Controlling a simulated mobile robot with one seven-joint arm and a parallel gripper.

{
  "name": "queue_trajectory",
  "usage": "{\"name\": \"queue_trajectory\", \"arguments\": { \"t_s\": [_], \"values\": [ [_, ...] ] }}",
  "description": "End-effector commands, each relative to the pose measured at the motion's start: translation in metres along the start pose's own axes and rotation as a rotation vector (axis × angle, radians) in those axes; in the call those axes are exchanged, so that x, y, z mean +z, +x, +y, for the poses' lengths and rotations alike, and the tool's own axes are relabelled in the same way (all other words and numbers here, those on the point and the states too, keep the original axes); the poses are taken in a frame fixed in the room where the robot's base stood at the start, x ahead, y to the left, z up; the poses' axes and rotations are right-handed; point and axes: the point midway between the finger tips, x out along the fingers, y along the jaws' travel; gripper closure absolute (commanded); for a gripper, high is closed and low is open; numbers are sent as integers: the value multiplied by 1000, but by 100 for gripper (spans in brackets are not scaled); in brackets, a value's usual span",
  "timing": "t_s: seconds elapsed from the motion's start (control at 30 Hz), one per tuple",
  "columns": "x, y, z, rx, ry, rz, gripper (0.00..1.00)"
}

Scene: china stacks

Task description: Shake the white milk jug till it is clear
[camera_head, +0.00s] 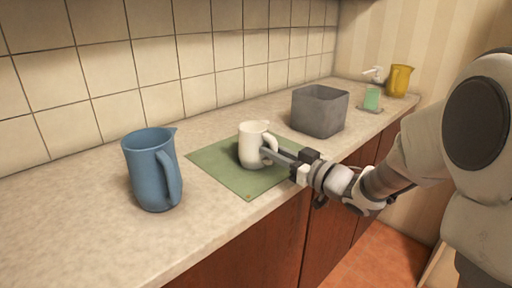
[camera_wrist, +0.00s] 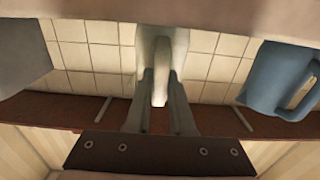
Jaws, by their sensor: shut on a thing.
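The white milk jug (camera_head: 252,146) is upright at the green mat (camera_head: 217,158) on the counter, with its handle toward my arm. My gripper (camera_head: 272,154) reaches in from the right and is shut on the jug's handle. In the wrist view my fingers (camera_wrist: 160,88) lie on both sides of the white handle, with the jug (camera_wrist: 176,40) behind it. I cannot tell whether the jug's base touches the mat. The inside of the jug is hidden.
A blue jug (camera_head: 146,172) stands left of the mat. A grey square bin (camera_head: 318,112) stands to the right. Farther back are a soap dispenser (camera_head: 372,98) and a yellow jug (camera_head: 399,80). A tiled wall runs behind. The counter's left front is clear.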

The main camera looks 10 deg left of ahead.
Motion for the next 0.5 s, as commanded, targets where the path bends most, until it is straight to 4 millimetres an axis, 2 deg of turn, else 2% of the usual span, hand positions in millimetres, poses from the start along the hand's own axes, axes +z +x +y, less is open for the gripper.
{"name": "queue_trajectory", "arguments": {
  "t_s": [0.5],
  "values": [
    [-24,0,0,0,-1,3,100]
  ]
}}
